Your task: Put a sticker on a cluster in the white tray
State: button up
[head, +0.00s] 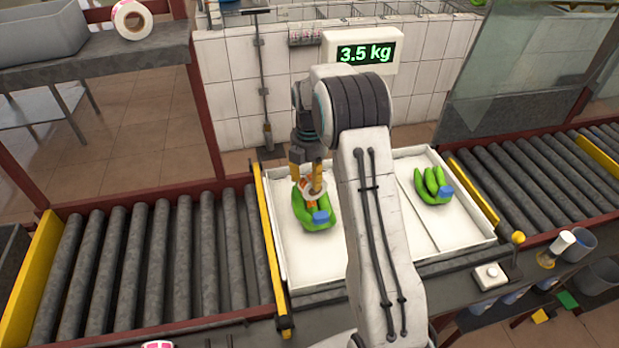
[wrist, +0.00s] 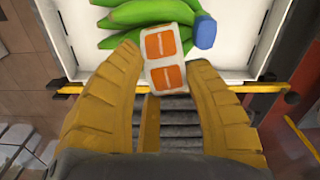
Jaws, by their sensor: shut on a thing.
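My gripper (head: 308,188) has its yellow fingers pointing down over the left part of the white tray (head: 312,262). In the wrist view the fingers (wrist: 168,78) are closed on a small white piece with two orange patches, the sticker piece (wrist: 167,45). A green banana cluster (head: 310,214) with a blue end lies right below the gripper; it also shows in the wrist view (wrist: 125,15), partly behind the sticker piece. I cannot tell whether the piece touches the cluster. A second green cluster (head: 432,186) with a blue end lies in the tray's right part.
Roller conveyors (head: 150,260) run left and right of the tray, with yellow bars at its sides. A scale display (head: 363,53) reads 3.5 kg behind the tray. A white tape roll (head: 132,20) sits on the back left shelf. A button box (head: 490,275) and cups stand at the front right.

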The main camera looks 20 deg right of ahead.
notch_tip(320, 180, up, 4)
jog(key=shift+f+p, duration=0.25)
jog(key=shift+p, duration=0.55)
jog(key=shift+r, duration=1.15)
jog(key=shift+w+a, duration=0.1)
jog(key=shift+a, duration=0.05)
